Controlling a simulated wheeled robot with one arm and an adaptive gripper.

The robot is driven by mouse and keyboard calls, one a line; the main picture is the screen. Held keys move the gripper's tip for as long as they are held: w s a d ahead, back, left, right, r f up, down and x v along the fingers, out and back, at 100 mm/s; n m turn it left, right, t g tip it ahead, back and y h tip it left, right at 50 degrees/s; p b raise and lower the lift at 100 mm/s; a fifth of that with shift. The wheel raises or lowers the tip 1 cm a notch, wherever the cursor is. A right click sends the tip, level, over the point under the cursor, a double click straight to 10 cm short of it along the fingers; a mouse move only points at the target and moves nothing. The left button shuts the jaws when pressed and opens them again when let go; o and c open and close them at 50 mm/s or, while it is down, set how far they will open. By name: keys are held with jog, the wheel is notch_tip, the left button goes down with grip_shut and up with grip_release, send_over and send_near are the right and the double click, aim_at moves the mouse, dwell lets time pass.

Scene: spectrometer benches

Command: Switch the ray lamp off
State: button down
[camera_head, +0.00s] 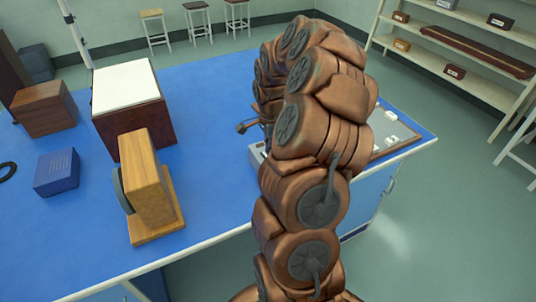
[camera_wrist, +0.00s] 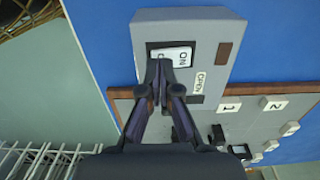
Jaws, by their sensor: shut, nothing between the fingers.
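A grey box (camera_wrist: 212,28) with a white rocker switch (camera_wrist: 178,56) set in a dark frame lies at the top middle of the wrist view. The rocker reads ON at its upper right; its other end is partly hidden by my fingers. A label below the switch seems to read OPEN. My gripper (camera_wrist: 160,66) is shut and empty, its fingertips at the near left part of the rocker; I cannot tell whether they touch it. In the head view the grey box (camera_head: 256,154) shows only in part beside my arm, which hides my gripper. I cannot tell which thing is the ray lamp.
A brown-edged board (camera_wrist: 240,120) with numbered white tags lies right beside the grey box. On the blue bench (camera_head: 215,190) stand a wooden block stand (camera_head: 150,185), a white-topped box (camera_head: 128,100), a blue box (camera_head: 57,172) and a brown box (camera_head: 45,108). Shelves stand at the right.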

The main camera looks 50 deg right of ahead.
jog(key=shift+f+b, duration=0.65)
jog(key=shift+f, duration=0.15)
dwell(0.4)
jog(key=shift+r, duration=0.15)
jog(key=shift+r+b, duration=0.4)
jog(key=shift+r, duration=2.95)
jog(key=s+a+r+n, duration=0.3)
jog(key=a+n, duration=0.3)
jog(key=a, duration=0.5)
jog(key=s+a+r+n, duration=0.3)
jog(key=a+n, duration=0.2)
jog(key=a, duration=0.6)
jog(key=s+a+f+n+g, duration=0.1)
jog(key=s+a+n, duration=0.4)
jog(key=s, duration=0.4)
jog(key=s+a+f+n, duration=0.1)
jog(key=s+a+n, duration=0.4)
jog(key=s, duration=0.3)
jog(key=shift+s+a+n+g, duration=0.2)
jog(key=shift+s+n+g, duration=0.2)
